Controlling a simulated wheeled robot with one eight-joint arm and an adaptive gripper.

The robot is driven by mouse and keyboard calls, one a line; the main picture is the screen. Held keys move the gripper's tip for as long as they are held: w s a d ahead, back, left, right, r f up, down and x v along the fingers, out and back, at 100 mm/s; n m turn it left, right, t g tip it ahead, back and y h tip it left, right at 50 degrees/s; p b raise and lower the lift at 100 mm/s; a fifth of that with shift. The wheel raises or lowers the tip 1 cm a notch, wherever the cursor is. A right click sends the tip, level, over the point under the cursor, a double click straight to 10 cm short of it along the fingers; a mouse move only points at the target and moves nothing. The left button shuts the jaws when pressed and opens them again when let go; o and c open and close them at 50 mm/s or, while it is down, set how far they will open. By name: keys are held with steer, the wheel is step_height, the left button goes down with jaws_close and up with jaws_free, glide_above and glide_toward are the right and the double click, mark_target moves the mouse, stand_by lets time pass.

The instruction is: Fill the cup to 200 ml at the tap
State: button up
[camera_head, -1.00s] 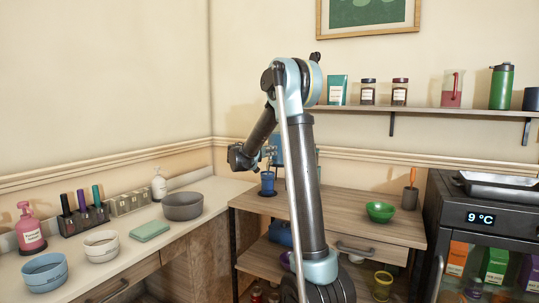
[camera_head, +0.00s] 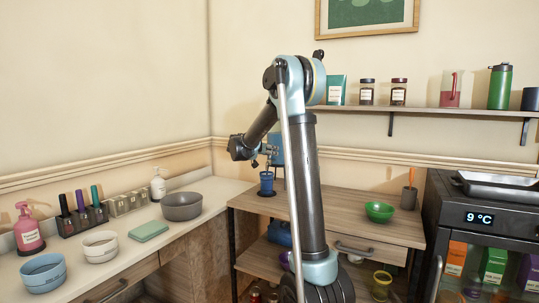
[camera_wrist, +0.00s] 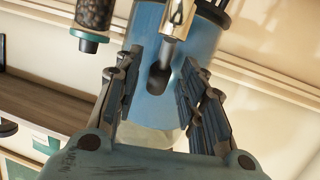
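In the head view a small blue cup (camera_head: 266,182) stands upright on a dark round base at the back left corner of the wooden table. A blue dispenser body (camera_head: 277,148) rises behind it, partly hidden by my arm. My gripper (camera_head: 270,152) is just above the cup, in front of the dispenser. In the wrist view my gripper (camera_wrist: 170,85) is open, with no object visibly held between its fingers. Beyond them is a blue rounded body (camera_wrist: 148,80) with a metal spout-like part (camera_wrist: 178,18). The water level in the cup cannot be seen.
A green bowl (camera_head: 379,211) and a brown pot (camera_head: 409,198) stand on the table's right side. The left counter holds a grey bowl (camera_head: 181,206), a green sponge-like block (camera_head: 148,231) and several other items. A black appliance (camera_head: 480,225) stands at the right.

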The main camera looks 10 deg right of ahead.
steer(key=v, duration=1.2)
steer(key=shift+f, duration=0.1)
steer(key=s+d+f+n+g+y, duration=0.15)
steer(key=s+d+f, duration=0.25)
steer(key=s, duration=0.4)
steer(key=s+d+f+n+g+y, duration=0.1)
steer(key=s+d+f+g, duration=0.15)
steer(key=s+d, duration=0.45)
steer(key=s+d+f+n+g+y, duration=0.15)
steer(key=s+f, duration=0.35)
steer(key=s, duration=0.5)
steer(key=s+a+f+n+g+y, duration=0.1)
steer(key=s+a+f+n+y, duration=0.1)
steer(key=s+f, duration=0.6)
steer(key=s+a+f+n+g+y, duration=0.2)
steer(key=s+f, duration=0.6)
steer(key=s, duration=0.8)
steer(key=y, duration=0.2)
steer(key=shift+a+f+y, duration=0.25)
steer(key=shift+f+y, duration=0.05)
